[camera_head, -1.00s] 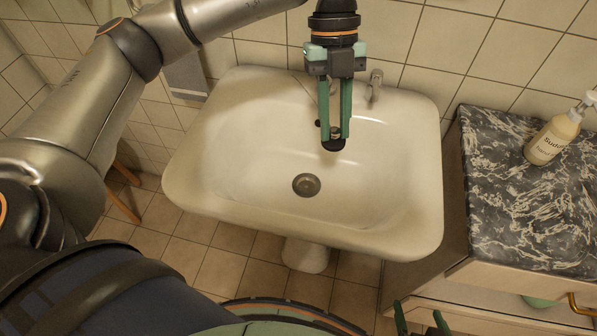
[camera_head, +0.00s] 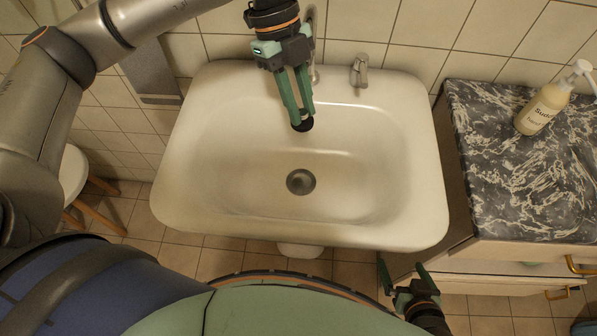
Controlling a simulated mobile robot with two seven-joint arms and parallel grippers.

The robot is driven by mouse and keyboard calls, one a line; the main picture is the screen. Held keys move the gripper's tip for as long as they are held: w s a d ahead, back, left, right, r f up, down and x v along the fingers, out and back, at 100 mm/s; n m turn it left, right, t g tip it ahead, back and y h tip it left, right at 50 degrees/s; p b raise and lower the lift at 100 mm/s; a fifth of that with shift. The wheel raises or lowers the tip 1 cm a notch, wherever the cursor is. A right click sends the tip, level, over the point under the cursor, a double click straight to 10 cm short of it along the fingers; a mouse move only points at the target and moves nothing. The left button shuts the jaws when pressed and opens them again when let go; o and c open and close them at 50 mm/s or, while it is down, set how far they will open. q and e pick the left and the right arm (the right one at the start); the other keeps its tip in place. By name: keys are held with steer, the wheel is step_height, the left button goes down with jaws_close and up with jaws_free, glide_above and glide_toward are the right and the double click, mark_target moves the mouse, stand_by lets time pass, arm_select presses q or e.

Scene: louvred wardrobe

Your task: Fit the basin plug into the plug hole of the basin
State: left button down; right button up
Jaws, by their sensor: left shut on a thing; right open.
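The white basin (camera_head: 228,190) stands against the tiled wall, with a dark metal plug hole (camera_head: 300,181) in its floor. My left gripper (camera_head: 301,120) points down over the back part of the basin and is shut on the dark basin plug (camera_head: 302,125). The plug is above and behind the plug hole in the picture, apart from it. The fingers hide part of the plug. My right gripper (camera_head: 402,272) is open and empty, low at the basin's front right, beside the cabinet.
A tap (camera_head: 359,70) stands at the basin's back edge. To the right is a cabinet with a dark marbled top (camera_head: 510,180) carrying a soap bottle (camera_head: 545,105). A stool (camera_head: 75,175) stands at the left. The basin's bowl is otherwise empty.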

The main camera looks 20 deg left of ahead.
arm_select(q)
step_height(320, 180, down, 19)
steer(key=shift+b, duration=0.5)
step_height(320, 180, down, 4)
steer(key=shift+b, duration=0.3)
arm_select(e)
steer(key=shift+w+a+f, duration=0.25)
steer(key=shift+w+a, duration=0.2)
steer(key=shift+a, duration=0.05)
arm_select(q)
steer(key=shift+f, duration=0.15)
steer(key=c, duration=0.7)
jaws_free()
arm_select(e)
steer(key=shift+s+f, duration=0.1)
